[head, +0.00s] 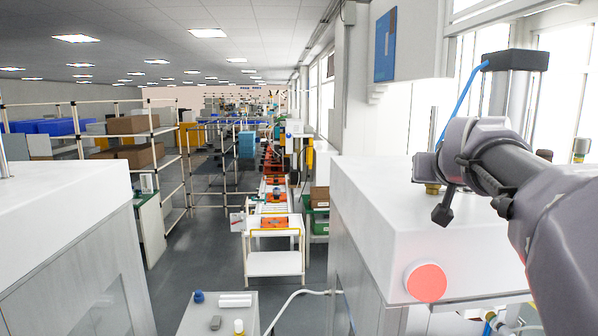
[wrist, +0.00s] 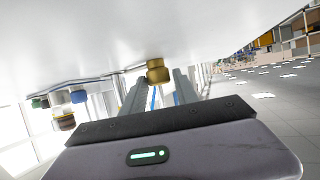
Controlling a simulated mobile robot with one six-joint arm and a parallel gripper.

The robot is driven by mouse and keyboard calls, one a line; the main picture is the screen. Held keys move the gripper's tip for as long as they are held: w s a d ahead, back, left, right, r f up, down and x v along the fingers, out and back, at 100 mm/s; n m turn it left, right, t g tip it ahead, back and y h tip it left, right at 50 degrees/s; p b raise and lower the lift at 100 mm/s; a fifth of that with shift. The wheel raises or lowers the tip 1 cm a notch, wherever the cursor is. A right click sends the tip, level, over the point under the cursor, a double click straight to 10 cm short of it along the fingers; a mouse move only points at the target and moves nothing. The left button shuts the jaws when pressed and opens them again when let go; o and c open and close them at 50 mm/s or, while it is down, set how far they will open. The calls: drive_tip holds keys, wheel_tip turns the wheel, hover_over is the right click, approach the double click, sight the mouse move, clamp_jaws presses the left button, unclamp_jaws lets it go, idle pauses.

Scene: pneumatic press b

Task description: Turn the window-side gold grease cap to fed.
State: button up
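In the wrist view, which is upside down, a gold cap (wrist: 158,72) stands against the white press top (wrist: 110,35). My gripper (wrist: 160,78) has its two grey fingers apart, one on each side of the cap, with a gap showing on both sides. I cannot tell whether the cap lies between the tips or just beyond them. In the head view my arm reaches over the right-hand press top (head: 375,205). A gold fitting (head: 432,188) sits under my wrist at the foot of a thin rod. My fingers cannot be made out clearly there.
A round red button (head: 426,282) is on the press front. A blue hose (head: 464,95) runs down close to my wrist. In the wrist view, green and blue caps (wrist: 78,97) show at left.

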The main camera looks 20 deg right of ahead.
clamp_jaws()
